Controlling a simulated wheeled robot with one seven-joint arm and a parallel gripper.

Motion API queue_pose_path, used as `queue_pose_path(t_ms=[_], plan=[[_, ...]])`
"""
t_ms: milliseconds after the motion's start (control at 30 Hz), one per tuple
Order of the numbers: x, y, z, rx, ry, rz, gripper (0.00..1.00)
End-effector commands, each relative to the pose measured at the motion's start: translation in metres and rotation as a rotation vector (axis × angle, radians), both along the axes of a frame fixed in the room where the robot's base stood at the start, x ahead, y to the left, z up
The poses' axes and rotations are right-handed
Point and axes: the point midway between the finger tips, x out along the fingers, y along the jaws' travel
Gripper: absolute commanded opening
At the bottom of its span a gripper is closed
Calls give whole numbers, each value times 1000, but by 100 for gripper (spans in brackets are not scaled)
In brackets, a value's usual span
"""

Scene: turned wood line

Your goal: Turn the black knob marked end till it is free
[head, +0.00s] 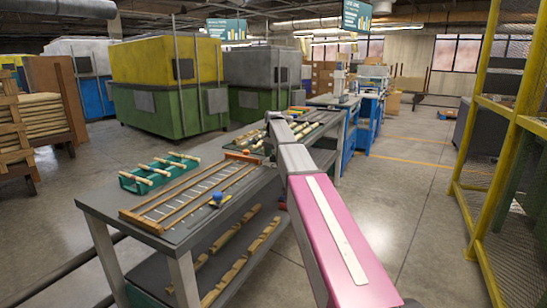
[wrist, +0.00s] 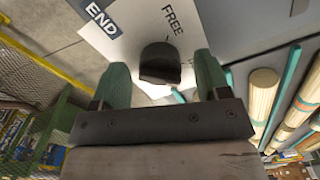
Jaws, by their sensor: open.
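The black knob (wrist: 160,60) shows in the wrist view, in front of a white label plate (wrist: 130,18) printed END at the left and FREE at the right. A small arrow mark shows by FREE. My gripper (wrist: 160,73) is open, with one green finger left of the knob and one right of it. Gaps show on both sides, and I cannot tell whether either finger touches. In the head view my pink and grey arm reaches away over the benches; the knob and the fingertips cannot be made out there.
The near bench (head: 95,207) carries a wooden ladder-like frame (head: 150,215), a green rack of turned pieces (head: 130,185) and a blue item (head: 218,199).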

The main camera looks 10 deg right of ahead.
Motion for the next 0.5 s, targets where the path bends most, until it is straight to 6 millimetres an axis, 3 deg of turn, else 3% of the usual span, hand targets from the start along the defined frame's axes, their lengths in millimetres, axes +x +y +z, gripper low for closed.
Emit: queue_pose_path(t_ms=[367,500], plan=[[0,0,-4,0,0,0,66],[0,0,-4,0,0,0,20]])
